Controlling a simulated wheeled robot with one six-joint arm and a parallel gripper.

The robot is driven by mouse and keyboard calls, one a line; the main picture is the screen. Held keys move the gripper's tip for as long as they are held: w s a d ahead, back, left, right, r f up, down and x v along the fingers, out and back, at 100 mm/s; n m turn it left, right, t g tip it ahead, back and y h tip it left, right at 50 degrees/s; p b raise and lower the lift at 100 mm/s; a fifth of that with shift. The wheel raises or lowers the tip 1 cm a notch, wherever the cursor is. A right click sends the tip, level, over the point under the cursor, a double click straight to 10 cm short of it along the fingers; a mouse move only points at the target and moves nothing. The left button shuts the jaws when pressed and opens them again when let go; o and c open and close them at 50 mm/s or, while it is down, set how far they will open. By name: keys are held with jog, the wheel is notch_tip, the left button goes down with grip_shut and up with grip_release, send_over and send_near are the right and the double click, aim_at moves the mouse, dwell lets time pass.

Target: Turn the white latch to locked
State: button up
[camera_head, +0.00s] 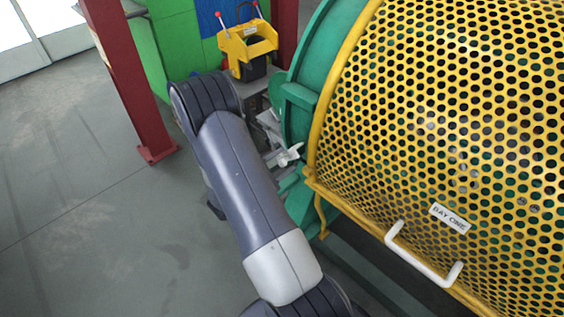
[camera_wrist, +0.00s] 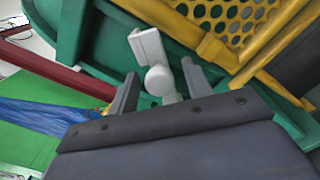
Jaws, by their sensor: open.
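The white latch (camera_wrist: 148,47) shows in the wrist view as a flat bar with a round hub (camera_wrist: 160,81) at its lower end, in front of the green machine frame. My gripper (camera_wrist: 160,68) is open, with one dark finger on each side of the hub and the lower part of the latch. I see gaps beside the latch and cannot tell whether either finger touches it. In the head view the latch (camera_head: 290,155) is small and white beside the green end ring, just right of my arm. My arm hides most of my gripper there.
The yellow perforated guard (camera_head: 450,120) with a white handle (camera_head: 423,256) fills the right side. A red post (camera_head: 128,80) stands at the left. A yellow box with levers (camera_head: 248,45) is at the back. The grey floor at left is clear.

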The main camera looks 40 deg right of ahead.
jog(key=shift+d, duration=0.1)
jog(key=shift+c, duration=0.6)
grip_shut()
